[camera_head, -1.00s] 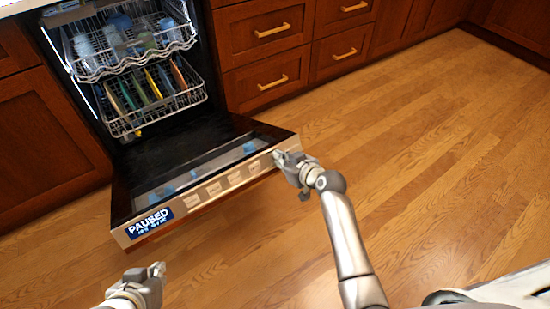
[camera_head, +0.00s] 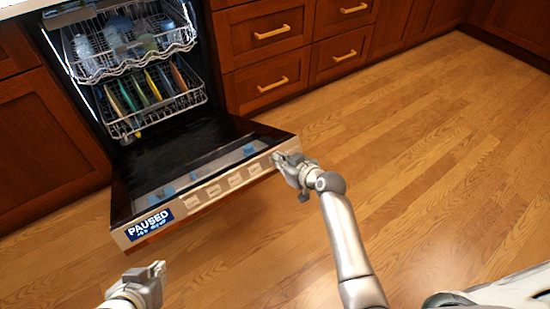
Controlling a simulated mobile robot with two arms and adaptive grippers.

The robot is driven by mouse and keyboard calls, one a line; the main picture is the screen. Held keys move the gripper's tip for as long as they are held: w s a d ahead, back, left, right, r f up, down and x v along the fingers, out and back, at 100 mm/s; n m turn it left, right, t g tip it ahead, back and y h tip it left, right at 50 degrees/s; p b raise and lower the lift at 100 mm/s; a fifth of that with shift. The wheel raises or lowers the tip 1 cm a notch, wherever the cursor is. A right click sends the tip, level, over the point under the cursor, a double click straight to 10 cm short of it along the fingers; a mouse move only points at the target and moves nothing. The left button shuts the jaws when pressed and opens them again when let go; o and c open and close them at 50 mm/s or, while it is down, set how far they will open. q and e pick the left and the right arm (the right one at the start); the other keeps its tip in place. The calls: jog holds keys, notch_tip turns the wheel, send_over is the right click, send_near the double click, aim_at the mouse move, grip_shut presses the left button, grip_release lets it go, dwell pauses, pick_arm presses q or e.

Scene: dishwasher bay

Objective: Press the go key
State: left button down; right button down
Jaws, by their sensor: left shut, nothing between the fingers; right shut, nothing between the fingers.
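The dishwasher door (camera_head: 180,165) hangs open and lowered. Its pale top edge faces me and carries a row of several light keys (camera_head: 213,189) and a blue display (camera_head: 150,223) reading "PAUSED". The labels on the keys are too small to read, so I cannot tell which is the go key. My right gripper (camera_head: 279,158) is shut at the right end of this panel, at or very close to its face; its tips hide that end. My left gripper (camera_head: 160,267) is shut and empty, low in front of the display end, apart from the door.
Inside the dishwasher, an upper rack (camera_head: 90,75) holds glassware and a lower rack (camera_head: 122,129) holds several coloured plates. Wooden drawers (camera_head: 268,78) stand to the right. The wooden floor (camera_head: 440,150) on the right is clear.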

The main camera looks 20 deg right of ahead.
pick_arm(q)
jog(key=shift+w, duration=0.1)
dwell(0.6)
jog(key=shift+w+d+r, duration=0.1)
jog(key=shift+w+r, duration=0.05)
jog(key=shift+w, duration=0.05)
jog(key=shift+w, duration=0.1)
jog(key=shift+w+d+r+t, duration=0.1)
jog(key=shift+w+r+t, duration=0.1)
jog(key=shift+t, duration=0.1)
